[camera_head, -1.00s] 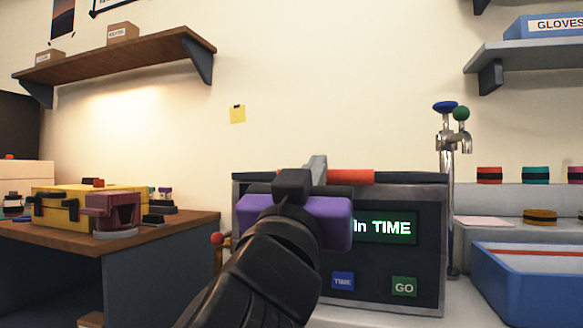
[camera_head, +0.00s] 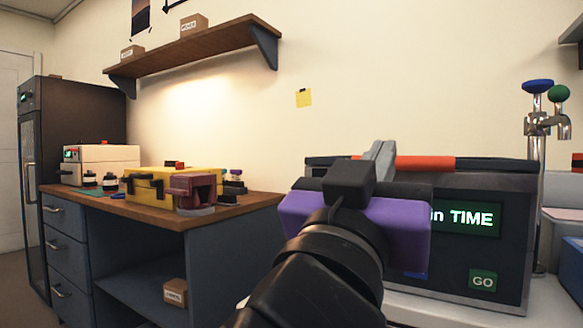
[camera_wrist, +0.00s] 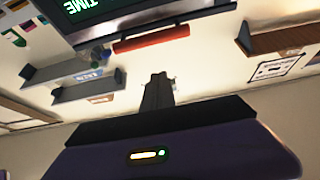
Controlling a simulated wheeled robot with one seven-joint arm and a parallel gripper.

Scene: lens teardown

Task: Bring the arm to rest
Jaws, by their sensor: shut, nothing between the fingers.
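My gripper (camera_head: 378,160) is in front of the dark machine in the head view, with its purple body and black wrist nearest me. Its grey fingers point up and away, are together and hold nothing. In the wrist view the shut fingers (camera_wrist: 157,92) stand out past the dark edge of the purple body, with open air and the wall beyond. My arm covers the lower left of the machine.
The dark machine (camera_head: 515,225) has a red-orange handle (camera_head: 425,162), a lit display and a green GO button. A tap (camera_head: 545,125) stands at the right. A wooden bench (camera_head: 240,203) at the left bears a yellow case (camera_head: 155,187) and a maroon device (camera_head: 193,190). A shelf (camera_head: 205,45) hangs above.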

